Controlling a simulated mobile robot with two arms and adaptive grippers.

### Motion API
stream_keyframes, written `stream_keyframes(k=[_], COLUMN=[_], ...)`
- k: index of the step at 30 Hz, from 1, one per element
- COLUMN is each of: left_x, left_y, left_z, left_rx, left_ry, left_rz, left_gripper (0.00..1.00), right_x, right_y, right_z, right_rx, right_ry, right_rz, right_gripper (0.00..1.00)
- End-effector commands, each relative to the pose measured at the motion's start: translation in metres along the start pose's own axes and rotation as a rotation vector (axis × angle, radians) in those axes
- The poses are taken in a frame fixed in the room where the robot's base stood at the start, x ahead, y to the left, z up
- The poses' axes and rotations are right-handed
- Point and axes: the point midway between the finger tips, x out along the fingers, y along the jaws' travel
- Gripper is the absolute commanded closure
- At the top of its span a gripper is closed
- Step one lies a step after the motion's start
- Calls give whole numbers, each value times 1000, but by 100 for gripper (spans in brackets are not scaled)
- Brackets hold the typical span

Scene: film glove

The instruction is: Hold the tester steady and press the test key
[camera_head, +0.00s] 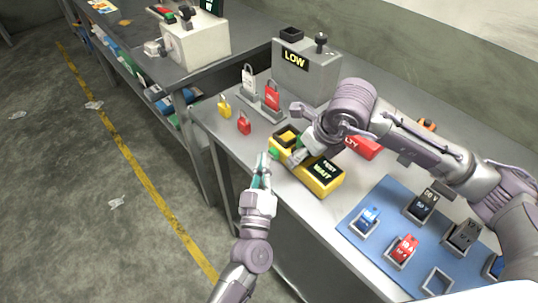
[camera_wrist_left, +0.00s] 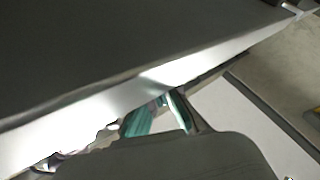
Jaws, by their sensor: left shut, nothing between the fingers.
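The yellow and black tester (camera_head: 318,178) lies on the grey bench in the head view, its display reading "WAIT". A green key (camera_head: 274,153) shows at its left end. My left gripper (camera_head: 264,160) is shut and empty, its teal fingertips just left of the green key; I cannot tell whether they touch it. In the left wrist view its teal fingers (camera_wrist_left: 155,118) show beside a bright edge, and the tester cannot be made out. My right gripper (camera_head: 298,153) is over the tester's middle and hides part of it. Whether its fingers grip the tester is unclear.
Red and yellow padlocks (camera_head: 244,124) and a lock stand (camera_head: 262,105) are behind the tester. A grey box marked "LOW" (camera_head: 308,72) stands further back. A blue mat (camera_head: 372,250) with several holders lies at right. A red box (camera_head: 362,147) is behind my right gripper.

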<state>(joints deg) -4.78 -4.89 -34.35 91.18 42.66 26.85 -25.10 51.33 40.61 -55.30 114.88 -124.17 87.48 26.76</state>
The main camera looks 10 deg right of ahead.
Motion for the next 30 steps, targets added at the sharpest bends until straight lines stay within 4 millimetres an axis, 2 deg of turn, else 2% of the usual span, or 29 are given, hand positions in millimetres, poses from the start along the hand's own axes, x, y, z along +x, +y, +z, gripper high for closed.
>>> stream_keyframes(k=[2, 20, 30], left_x=[3, -8, -30], left_y=[6, -3, -21], left_z=[-1, -3, -19], left_rx=[-5, -2, 0], left_ry=[0, -4, -4], left_rz=[10, 6, 2], left_gripper=[100, 100, 100], right_x=[-2, -1, -1], right_y=[2, 1, 1], right_z=[2, 1, 1], right_rx=[-4, -2, -2], right_ry=[-6, -5, -4], right_rz=[5, 2, 2], right_gripper=[86, 86, 86])
